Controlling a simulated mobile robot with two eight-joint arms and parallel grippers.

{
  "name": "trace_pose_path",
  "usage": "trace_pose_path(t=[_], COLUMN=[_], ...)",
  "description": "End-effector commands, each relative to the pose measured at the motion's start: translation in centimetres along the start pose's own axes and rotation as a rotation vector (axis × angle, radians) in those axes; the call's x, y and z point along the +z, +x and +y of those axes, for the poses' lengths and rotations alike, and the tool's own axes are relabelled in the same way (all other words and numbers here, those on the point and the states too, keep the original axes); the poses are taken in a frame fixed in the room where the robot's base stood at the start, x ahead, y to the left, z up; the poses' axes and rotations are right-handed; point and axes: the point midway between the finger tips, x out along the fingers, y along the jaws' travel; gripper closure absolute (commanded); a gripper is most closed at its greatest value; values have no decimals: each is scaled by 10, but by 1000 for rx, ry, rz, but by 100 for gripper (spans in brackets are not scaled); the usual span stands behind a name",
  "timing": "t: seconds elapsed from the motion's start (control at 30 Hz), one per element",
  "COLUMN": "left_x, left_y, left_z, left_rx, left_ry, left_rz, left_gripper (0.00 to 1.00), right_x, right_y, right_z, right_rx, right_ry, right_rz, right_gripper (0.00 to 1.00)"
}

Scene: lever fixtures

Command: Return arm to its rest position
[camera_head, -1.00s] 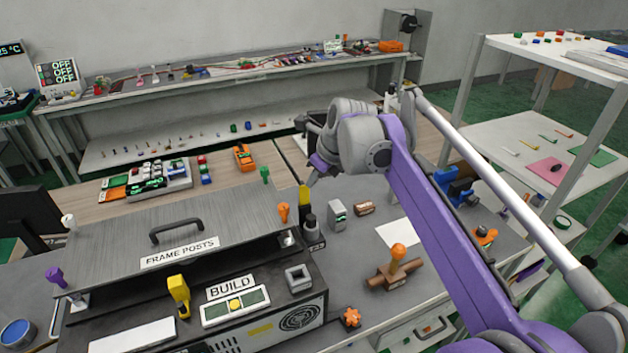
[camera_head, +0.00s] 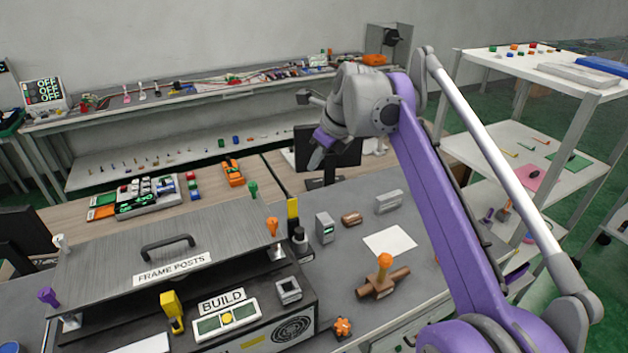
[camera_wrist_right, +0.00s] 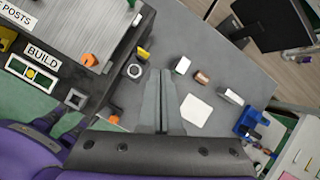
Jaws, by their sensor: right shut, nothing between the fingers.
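My right arm, purple and grey, comes in from the lower right of the head view and is raised over the grey bench. My right gripper (camera_head: 318,155) hangs above the far side of the bench, in front of a dark monitor. In the right wrist view its two fingers (camera_wrist_right: 162,100) lie together, with nothing between them. It is apart from the bench and from the objects on it. My left gripper is not in view.
The grey machine with the FRAME POSTS lid (camera_head: 110,255) and BUILD panel (camera_head: 226,319) fills the lower left. A brown valve with an orange knob (camera_head: 384,262) and a white sheet (camera_head: 390,241) lie on the bench. A white shelf (camera_head: 520,150) stands at right.

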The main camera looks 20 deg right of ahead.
Motion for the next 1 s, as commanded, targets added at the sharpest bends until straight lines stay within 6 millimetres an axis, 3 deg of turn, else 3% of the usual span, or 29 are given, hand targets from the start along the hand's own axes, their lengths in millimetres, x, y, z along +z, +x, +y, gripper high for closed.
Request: trace_pose_path(t=[0.2,0.77,0.87,1.0], left_x=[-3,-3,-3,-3], left_y=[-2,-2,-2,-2], left_z=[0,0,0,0], left_rx=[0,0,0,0], left_ry=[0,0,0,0], left_rz=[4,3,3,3], left_gripper=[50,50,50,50], right_x=[8,6,-2,-32], right_y=[-13,-12,-9,3], right_z=[-4,-1,13,51], right_rx=[0,0,-5,-19], right_ry=[0,-31,-169,-559], right_rz=[0,2,7,25], right_gripper=[100,100,100,100])
